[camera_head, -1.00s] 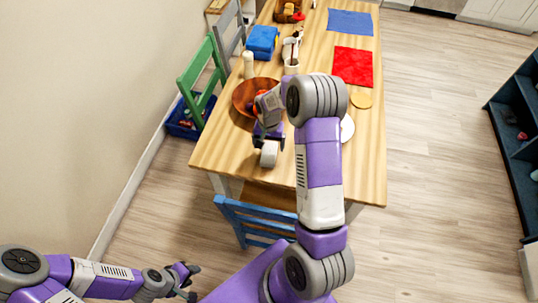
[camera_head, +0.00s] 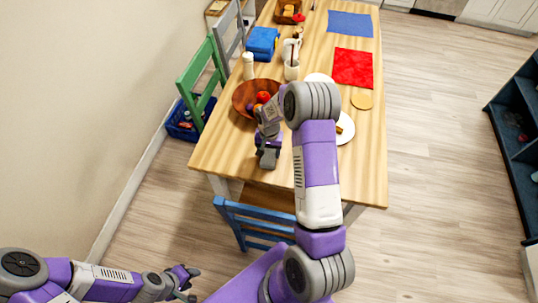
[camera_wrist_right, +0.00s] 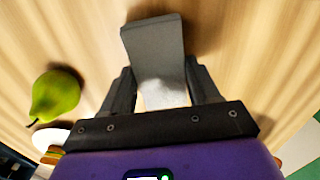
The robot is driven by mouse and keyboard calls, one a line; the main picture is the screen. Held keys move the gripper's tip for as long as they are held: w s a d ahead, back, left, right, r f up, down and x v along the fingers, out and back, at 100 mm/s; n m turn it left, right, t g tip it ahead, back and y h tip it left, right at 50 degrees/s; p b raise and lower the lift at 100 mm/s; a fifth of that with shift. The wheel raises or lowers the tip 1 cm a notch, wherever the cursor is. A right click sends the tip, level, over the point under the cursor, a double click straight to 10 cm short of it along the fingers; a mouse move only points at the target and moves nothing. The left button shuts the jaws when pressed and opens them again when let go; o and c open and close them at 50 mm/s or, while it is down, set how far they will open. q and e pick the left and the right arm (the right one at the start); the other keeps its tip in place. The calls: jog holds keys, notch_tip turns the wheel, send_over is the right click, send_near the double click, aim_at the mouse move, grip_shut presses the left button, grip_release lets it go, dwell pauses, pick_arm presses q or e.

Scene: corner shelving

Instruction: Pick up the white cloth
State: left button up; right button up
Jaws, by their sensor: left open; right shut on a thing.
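The white cloth (camera_wrist_right: 155,48) looks like a thick roll or folded block between the fingers of my right gripper (camera_wrist_right: 160,82). In the wrist view it is grey with shade, with a bright white patch near the palm. In the head view my right gripper (camera_head: 267,150) is over the near end of the wooden table, and the cloth (camera_head: 267,159) shows as a small grey block at its tips. I cannot tell whether the cloth touches the tabletop. My left gripper (camera_head: 189,281) is open and empty at the lower left, away from the table.
A brown bowl of fruit (camera_head: 243,100) stands just behind the right gripper. A plate with food (camera_head: 346,130) lies to its right. A green pear (camera_wrist_right: 55,94) lies beside the gripper in the wrist view. A blue chair (camera_head: 252,222) is at the table's near edge.

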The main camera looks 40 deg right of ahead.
aim_at(269, 153)
jog(key=shift+r, duration=0.15)
notch_tip(269, 153, up, 10)
jog(key=p, duration=0.1)
jog(key=shift+p, duration=0.4)
